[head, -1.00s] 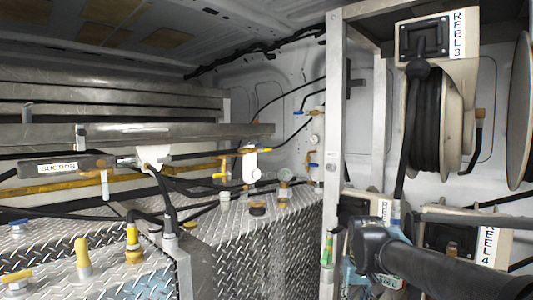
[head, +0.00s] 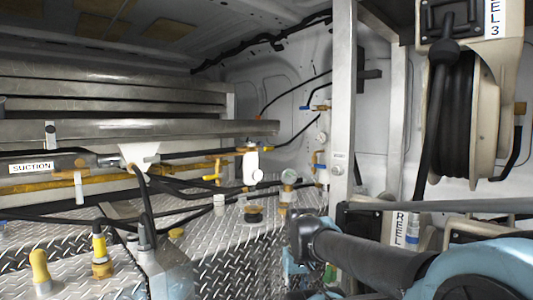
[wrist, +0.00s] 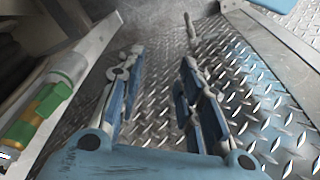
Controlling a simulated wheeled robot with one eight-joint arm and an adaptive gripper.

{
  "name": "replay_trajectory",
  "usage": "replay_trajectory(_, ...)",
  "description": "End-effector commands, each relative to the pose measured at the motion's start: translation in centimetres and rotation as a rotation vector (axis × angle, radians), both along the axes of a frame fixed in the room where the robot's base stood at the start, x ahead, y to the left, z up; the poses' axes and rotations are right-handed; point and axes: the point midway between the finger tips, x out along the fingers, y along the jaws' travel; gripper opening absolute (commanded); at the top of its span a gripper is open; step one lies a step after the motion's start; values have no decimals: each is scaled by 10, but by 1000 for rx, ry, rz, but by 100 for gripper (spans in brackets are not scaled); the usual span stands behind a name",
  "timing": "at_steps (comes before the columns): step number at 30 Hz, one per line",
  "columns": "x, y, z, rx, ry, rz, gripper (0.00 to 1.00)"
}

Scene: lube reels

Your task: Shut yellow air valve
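I cannot tell which is the air valve. A green and yellow fitting (wrist: 42,112) is close on the left in the wrist view, beside a metal post. My gripper (wrist: 161,62) has its two blue-and-grey fingers apart, with nothing between them, above diamond plate. It touches none of these valves. In the head view my arm mostly hides it.
A metal upright (head: 343,110) stands right of centre, close to my arm. Reel 3 (head: 462,115) hangs at the right.

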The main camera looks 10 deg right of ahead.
Motion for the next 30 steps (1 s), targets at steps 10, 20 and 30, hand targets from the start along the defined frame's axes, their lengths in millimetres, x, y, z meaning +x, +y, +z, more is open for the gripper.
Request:
replay_trajectory(10,32,-20,47,-161,-40,132,37)
replay_trajectory(20,155,-46,163,-590,-104,476,37)
replay_trajectory(30,297,-7,290,-1054,-158,819,37)
